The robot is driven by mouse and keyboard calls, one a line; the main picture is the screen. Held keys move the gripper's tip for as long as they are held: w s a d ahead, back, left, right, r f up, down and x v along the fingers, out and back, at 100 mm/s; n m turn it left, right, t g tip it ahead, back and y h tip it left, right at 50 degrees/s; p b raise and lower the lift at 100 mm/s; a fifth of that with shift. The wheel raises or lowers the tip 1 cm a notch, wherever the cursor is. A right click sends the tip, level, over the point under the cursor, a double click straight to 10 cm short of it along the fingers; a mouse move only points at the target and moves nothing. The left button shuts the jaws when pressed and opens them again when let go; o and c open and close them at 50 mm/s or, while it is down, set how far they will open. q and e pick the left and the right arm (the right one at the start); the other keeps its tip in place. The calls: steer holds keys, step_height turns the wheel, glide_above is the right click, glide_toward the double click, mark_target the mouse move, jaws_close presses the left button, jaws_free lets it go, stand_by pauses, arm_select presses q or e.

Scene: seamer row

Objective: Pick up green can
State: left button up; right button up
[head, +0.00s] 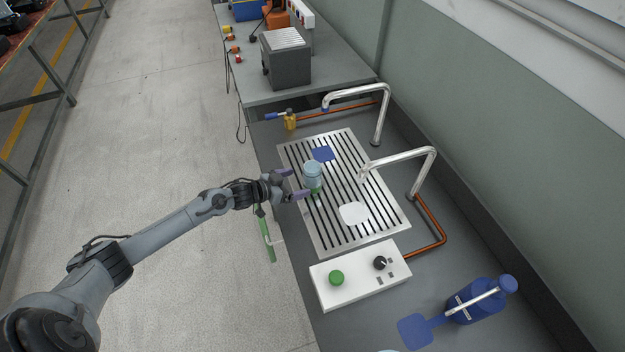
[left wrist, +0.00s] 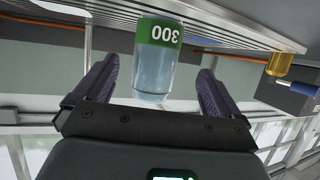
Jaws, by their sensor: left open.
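The can (head: 312,174) stands on the slotted metal grate in the head view, pale blue-grey above with a green band near its base. In the left wrist view the can (left wrist: 155,62) appears upside down, and its green band reads "300". My left gripper (head: 296,184) is open at the can's left side in the head view. In the left wrist view its two dark fingers (left wrist: 153,88) are spread to either side of the can, with gaps showing on both sides. My right gripper does not show.
The slotted grate (head: 378,205) carries a blue square (head: 323,154) and a white square (head: 354,213). Two bent metal pipes (head: 425,160) arch over it from the right. A white control box (head: 360,274) with a green button stands in front. A blue bottle (head: 474,303) is at lower right.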

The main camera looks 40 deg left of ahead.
mark_target(304, 182)
arm_select(q)
steer(key=shift+b+x, duration=0.7)
steer(key=shift+x, duration=2.85)
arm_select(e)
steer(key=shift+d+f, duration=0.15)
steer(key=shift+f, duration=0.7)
arm_select(q)
steer(key=shift+s+d, duration=0.1)
steer(key=shift+d, duration=0.1)
steer(key=c, duration=1.3)
steer(key=shift+c, duration=0.2)
steer(key=shift+r, duration=0.15)
step_height(304, 182, up, 10)
steer(key=shift+f+p, duration=0.1)
steer(key=shift+p, duration=0.85)
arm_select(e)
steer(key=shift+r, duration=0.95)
